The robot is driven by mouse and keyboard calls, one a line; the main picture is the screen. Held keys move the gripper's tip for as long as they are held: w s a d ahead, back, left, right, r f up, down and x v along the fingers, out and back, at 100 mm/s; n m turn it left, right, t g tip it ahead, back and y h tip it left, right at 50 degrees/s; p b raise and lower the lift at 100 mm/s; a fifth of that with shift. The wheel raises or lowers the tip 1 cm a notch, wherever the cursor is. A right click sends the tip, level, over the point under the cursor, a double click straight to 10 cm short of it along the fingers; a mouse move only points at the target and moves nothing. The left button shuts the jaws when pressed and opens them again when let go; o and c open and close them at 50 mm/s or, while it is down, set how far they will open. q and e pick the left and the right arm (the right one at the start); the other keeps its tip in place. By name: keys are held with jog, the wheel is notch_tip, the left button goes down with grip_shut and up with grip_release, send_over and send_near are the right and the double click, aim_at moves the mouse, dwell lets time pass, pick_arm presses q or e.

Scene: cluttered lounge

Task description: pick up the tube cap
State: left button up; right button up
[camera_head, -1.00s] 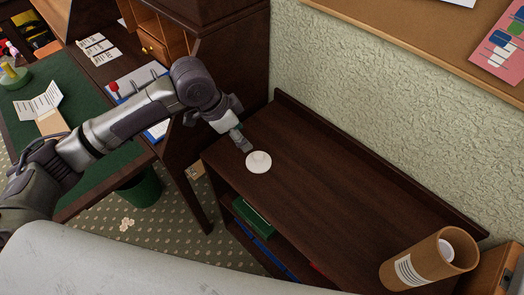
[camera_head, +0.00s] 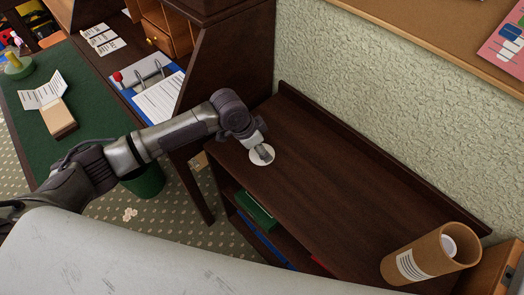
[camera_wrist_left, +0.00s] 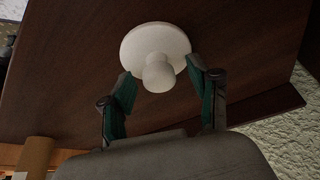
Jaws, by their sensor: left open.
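The tube cap is a white round disc (camera_head: 257,160) with a knob, lying on the dark wooden shelf top near its left end. In the left wrist view the cap (camera_wrist_left: 153,40) shows its wide disc and a stubby knob pointing toward the camera. My left gripper (camera_head: 264,155) is over the cap and hides part of it. In the left wrist view its open fingers (camera_wrist_left: 160,88) stand either side of the knob's near end, with nothing gripped. I cannot tell whether a finger touches the disc. My right gripper is not in view.
The dark shelf top (camera_head: 340,190) is clear between the cap and a brown cardboard tube (camera_head: 420,262) at its right end. A textured wall (camera_head: 370,90) rises behind a raised back edge. A dark desk with green top (camera_head: 90,120) and papers stands left.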

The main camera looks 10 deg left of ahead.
pick_arm(q)
jog(key=c, duration=1)
jog(key=shift+r, duration=0.15)
